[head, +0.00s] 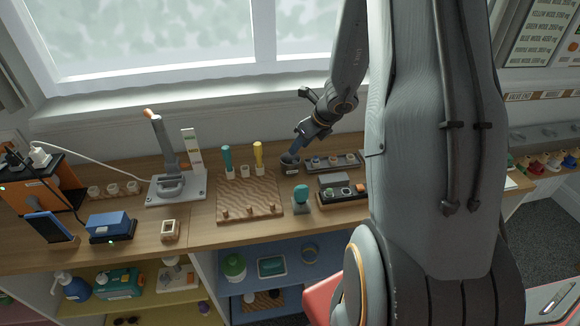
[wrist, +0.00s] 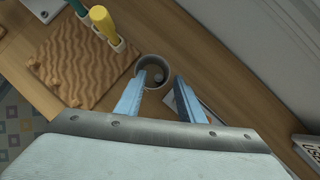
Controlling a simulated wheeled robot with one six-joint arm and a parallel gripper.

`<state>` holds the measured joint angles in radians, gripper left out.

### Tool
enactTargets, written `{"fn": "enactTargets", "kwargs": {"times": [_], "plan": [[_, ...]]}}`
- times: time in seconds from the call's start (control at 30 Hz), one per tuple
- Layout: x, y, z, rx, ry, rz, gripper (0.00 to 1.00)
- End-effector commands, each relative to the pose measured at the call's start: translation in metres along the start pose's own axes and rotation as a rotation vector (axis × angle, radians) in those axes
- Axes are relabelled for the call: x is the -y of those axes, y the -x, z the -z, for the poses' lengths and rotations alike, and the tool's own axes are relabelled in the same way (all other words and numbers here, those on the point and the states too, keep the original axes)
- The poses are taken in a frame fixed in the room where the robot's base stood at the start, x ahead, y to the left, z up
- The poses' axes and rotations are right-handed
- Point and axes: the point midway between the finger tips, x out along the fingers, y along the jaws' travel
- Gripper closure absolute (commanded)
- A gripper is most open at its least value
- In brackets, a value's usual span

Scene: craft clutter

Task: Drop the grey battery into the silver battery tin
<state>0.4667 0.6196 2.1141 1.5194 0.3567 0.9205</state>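The silver battery tin (head: 287,168) is a small round grey cup on the wooden bench, right of the yellow-handled tool. In the wrist view the tin (wrist: 139,66) shows its round rim and dark inside. A small pale grey thing (wrist: 157,77) shows inside the tin; it may be the grey battery, but its shape is too small to tell. My gripper (wrist: 160,76) is open, its two blue-grey fingers apart with nothing seen held between them. In the head view my gripper (head: 298,153) is over the tin, pointing down at it.
A wavy wooden board (head: 245,192) with green-handled (head: 227,158) and yellow-handled (head: 258,156) tools stands left of the tin. A slotted rack (head: 333,163) is to its right. A teal-topped object (head: 301,195) and a dark tray (head: 326,198) stand in front.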

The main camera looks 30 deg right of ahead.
Motion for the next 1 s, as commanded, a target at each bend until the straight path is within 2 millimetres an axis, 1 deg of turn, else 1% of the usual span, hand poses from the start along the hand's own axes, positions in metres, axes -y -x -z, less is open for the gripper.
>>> {"fn": "enactTargets", "kwargs": {"times": [0.03, 0.1, 0.2, 0.33, 0.47, 0.87, 0.97, 1.0], "plan": [[0.001, 0.01, -0.001, 0.002, 0.001, 0.002, 0.65], [0.001, 0.021, -0.001, 0.002, 0.001, 0.003, 0.65], [0.001, 0.035, -0.001, 0.001, 0.001, 0.002, 0.65], [0.0, 0.046, 0.0, 0.001, 0.0, 0.001, 0.65], [0.0, 0.05, 0.0, 0.0, 0.0, 0.0, 0.65], [-0.002, 0.05, 0.0, -0.002, 0.012, -0.002, 0.65], [-0.016, 0.052, -0.002, -0.012, 0.11, -0.02, 0.65], [-0.027, 0.054, -0.003, -0.02, 0.186, -0.033, 0.65]]}}
